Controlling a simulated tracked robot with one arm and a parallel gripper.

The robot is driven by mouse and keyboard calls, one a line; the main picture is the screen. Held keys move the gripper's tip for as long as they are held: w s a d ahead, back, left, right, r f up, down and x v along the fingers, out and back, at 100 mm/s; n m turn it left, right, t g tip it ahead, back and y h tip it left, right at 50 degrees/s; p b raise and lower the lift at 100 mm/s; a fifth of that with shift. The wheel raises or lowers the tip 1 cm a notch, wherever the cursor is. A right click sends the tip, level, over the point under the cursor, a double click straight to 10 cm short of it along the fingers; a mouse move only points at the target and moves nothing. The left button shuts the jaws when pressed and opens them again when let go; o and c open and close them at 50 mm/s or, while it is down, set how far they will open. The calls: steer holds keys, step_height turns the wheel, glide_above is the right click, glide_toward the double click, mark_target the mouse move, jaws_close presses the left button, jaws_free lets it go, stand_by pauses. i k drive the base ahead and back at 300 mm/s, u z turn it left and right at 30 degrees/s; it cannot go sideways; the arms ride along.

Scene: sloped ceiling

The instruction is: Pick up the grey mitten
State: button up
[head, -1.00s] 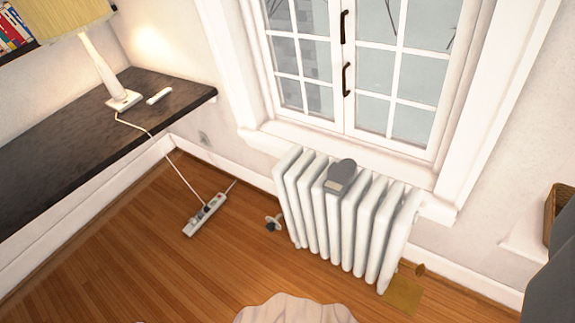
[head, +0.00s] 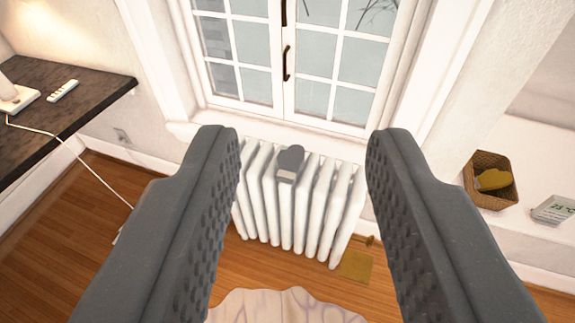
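The grey mitten (head: 290,163) lies on top of the white radiator (head: 268,205), below the window. It has a lighter cuff at its lower end. My gripper (head: 302,140) is open, with one dark, studded finger on each side of the picture. The mitten shows in the gap between the fingers but farther off, and neither finger touches it. Nothing is held.
A dark shelf (head: 62,100) with a remote and lamp base juts out on the left. On the right, a white ledge carries a wicker basket (head: 480,203) with a yellow item in it and a small display device (head: 555,209). Pale fabric (head: 285,308) shows at the bottom.

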mark_target(290, 162)
steer(key=u, duration=0.1)
steer(key=i, duration=1)
steer(key=z, duration=0.1)
